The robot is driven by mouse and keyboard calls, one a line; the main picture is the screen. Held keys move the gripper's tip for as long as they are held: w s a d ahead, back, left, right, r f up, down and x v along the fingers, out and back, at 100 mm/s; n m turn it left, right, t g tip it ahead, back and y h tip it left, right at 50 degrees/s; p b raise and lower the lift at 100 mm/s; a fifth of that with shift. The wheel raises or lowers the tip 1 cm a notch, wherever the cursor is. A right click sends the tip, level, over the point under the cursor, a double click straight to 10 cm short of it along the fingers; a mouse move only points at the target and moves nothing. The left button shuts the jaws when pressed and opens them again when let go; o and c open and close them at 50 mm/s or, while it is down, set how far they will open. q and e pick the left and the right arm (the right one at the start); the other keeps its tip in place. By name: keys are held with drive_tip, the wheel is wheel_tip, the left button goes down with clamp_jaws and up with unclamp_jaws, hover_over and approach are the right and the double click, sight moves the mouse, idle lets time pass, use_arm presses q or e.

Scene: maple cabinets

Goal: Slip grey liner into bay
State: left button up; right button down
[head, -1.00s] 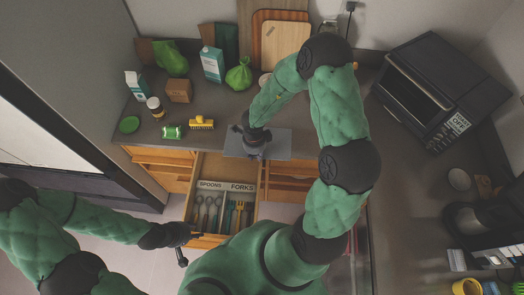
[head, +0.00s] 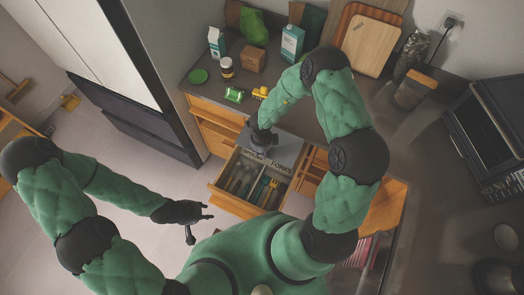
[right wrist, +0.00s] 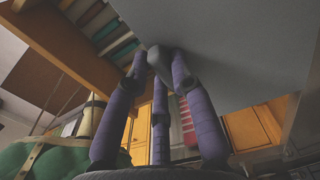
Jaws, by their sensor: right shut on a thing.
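The grey liner (head: 287,151) is a flat sheet over the back of an open wooden drawer (head: 228,202), close to the counter edge. My right gripper (head: 262,142) is above the liner's left part. In the right wrist view its purple fingers (right wrist: 158,62) close on a grey part of the liner, whose broad face (right wrist: 235,50) fills the upper right. The drawer has compartments with spoons and forks, under SPOONS and FORKS labels partly covered by the liner. Which bay is meant I cannot tell. My left gripper (head: 198,222) is open and empty, left of the drawer front.
The counter holds a milk carton (head: 216,42), a brown box (head: 252,59), a jar (head: 227,68), a green lid (head: 198,76) and a yellow brush (head: 260,93). Cutting boards (head: 372,42) lean at the back. A dark fridge side stands at left. Open floor lies before the drawer.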

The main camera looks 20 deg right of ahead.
drive_tip(key=shift+r+p, duration=0.1)
drive_tip(key=shift+p, duration=0.2)
drive_tip(key=shift+f+b, duration=4.85)
drive_tip(key=shift+f, duration=2.85)
drive_tip(key=shift+w+d+r+p, duration=0.2)
drive_tip(key=shift+w+d+p, duration=0.2)
drive_tip(key=shift+p, duration=0.25)
drive_tip(key=shift+w+d+p, duration=0.5)
drive_tip(key=shift+d+p, duration=0.1)
drive_tip(key=shift+d, duration=0.05)
drive_tip(key=shift+w+d+p, duration=1.1)
drive_tip(key=shift+d, duration=0.25)
drive_tip(key=shift+w+d+p, duration=0.6)
drive_tip(key=shift+w+d, duration=0.35)
drive_tip(key=shift+d, duration=0.1)
drive_tip(key=shift+f+b, duration=1)
drive_tip(key=shift+f, duration=0.35)
